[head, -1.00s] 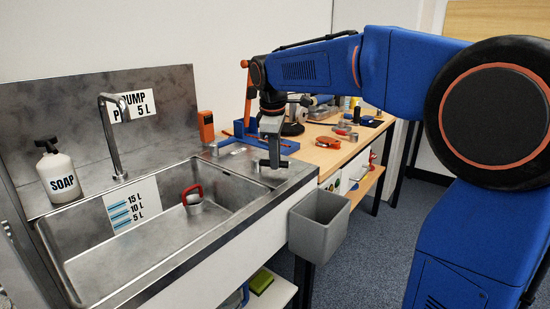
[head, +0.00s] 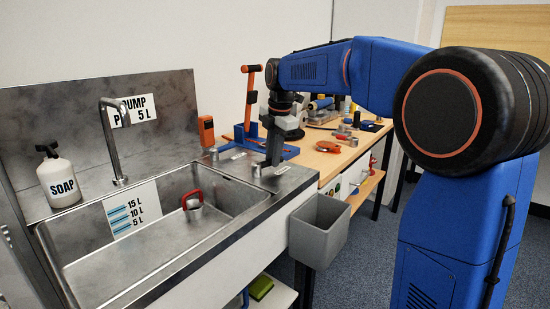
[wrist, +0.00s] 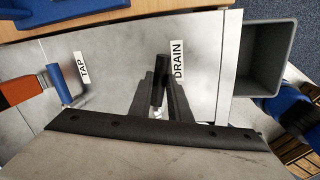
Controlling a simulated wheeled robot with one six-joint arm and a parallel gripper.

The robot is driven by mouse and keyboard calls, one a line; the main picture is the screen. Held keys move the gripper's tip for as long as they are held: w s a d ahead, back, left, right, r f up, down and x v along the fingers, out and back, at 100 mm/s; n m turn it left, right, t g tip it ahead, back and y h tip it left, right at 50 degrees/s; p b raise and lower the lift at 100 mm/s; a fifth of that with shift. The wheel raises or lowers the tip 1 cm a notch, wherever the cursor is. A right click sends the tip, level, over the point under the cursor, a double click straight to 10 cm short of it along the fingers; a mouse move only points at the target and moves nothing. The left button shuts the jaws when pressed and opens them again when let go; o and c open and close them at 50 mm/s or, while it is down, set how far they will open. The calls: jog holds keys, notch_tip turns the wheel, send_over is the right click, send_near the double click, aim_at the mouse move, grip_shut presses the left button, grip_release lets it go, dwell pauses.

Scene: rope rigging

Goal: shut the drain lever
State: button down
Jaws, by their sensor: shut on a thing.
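The drain lever (wrist: 159,72) is a dark bar beside the DRAIN label (wrist: 178,60) on the steel sink deck. My gripper (wrist: 160,95) is shut on it, one finger on each side, and the fingers hide its lower part. In the head view my gripper (head: 273,160) points down at the deck's right end, by the sink's corner. The lever itself is hard to tell from the dark fingers there.
The TAP label (wrist: 82,66) and a blue-handled lever (wrist: 59,84) lie to the left in the wrist view. A grey bin (head: 318,229) hangs on the sink's right side. The sink basin (head: 130,255) holds a red-handled cup (head: 193,204). A workbench (head: 335,160) with tools stands behind.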

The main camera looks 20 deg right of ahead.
jog(key=shift+w+a+n, duration=0.2)
jog(key=shift+w+n, duration=0.15)
jog(key=shift+n, duration=0.35)
jog(key=shift+w+a+n, duration=0.15)
jog(key=shift+w+n, duration=0.2)
jog(key=shift+n, duration=0.35)
jog(key=shift+y, duration=0.3)
jog(key=c, duration=1.6)
grip_release()
jog(key=shift+c, duration=0.2)
jog(key=v, duration=1.7)
jog(key=shift+w+r, duration=0.15)
jog(key=shift+r, duration=0.1)
